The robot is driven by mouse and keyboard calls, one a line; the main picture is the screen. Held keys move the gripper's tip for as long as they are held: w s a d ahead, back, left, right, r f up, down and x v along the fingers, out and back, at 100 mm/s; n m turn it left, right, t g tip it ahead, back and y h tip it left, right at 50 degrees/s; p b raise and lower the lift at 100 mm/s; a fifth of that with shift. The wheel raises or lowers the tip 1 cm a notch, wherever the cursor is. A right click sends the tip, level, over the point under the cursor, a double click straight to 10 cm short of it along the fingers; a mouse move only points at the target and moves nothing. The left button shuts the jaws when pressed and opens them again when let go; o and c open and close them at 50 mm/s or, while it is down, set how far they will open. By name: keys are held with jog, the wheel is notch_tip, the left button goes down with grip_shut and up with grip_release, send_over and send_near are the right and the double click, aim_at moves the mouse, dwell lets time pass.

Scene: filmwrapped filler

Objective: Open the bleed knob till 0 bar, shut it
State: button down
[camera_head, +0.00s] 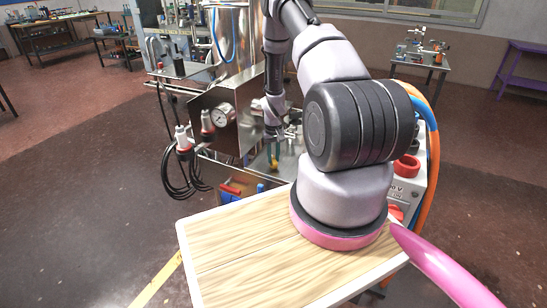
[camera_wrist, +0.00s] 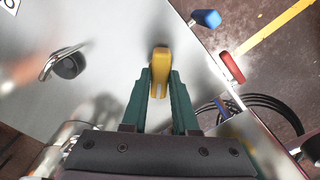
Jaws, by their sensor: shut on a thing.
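In the wrist view a yellow knob (camera_wrist: 160,62) stands out from a shiny metal panel (camera_wrist: 110,28). The green fingers of my gripper (camera_wrist: 160,85) are closed on its two sides. In the head view my gripper (camera_head: 273,152) reaches down at the machine front, with the yellow knob (camera_head: 274,165) small between its fingertips. A round white-faced gauge (camera_head: 221,114) is on the metal box to the left; its needle is too small to read.
A red handle (camera_wrist: 231,68) and a blue handle (camera_wrist: 207,18) stand right of the knob in the wrist view. A metal handle with a dark knob (camera_wrist: 68,65) is at left. Black cables (camera_head: 180,178) hang left of the machine. A wooden-topped surface (camera_head: 235,255) lies in front.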

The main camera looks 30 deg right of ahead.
aim_at(273, 159)
jog(key=shift+n, duration=0.5)
jog(key=c, duration=0.7)
grip_release()
jog(key=shift+r, duration=0.1)
notch_tip(273, 159, up, 11)
jog(key=shift+f, duration=0.2)
